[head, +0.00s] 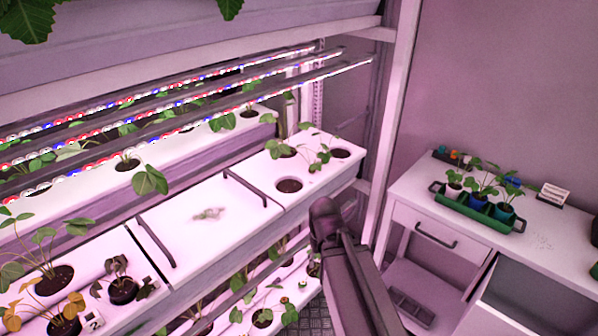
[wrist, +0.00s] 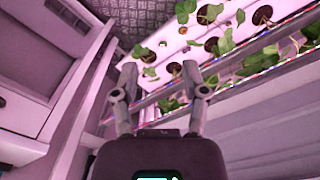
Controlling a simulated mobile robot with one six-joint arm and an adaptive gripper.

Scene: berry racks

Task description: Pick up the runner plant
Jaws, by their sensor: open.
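I cannot tell for sure which plant is the runner plant. On the right panel of the rack's white shelf, a plant (head: 283,150) sits in a hole, with small leaves (head: 322,157) on thin stems trailing right between two dark holes. My arm shows low in the middle of the head view, in front of the rack; the gripper's fingers are not clear there. In the wrist view my gripper (wrist: 160,72) is open, with nothing between its fingers. Beyond the fingers, leafy plants (wrist: 208,14) sit in holes of a white shelf.
A withered sprig (head: 207,213) lies on the middle panel, between dark handles (head: 246,186). A yellowing plant (head: 62,318) stands front left, by a small numbered tag (head: 94,322). At right, a white table (head: 420,200) bears a green tray (head: 470,217) with potted plants. Light bars (head: 180,103) hang above the shelf.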

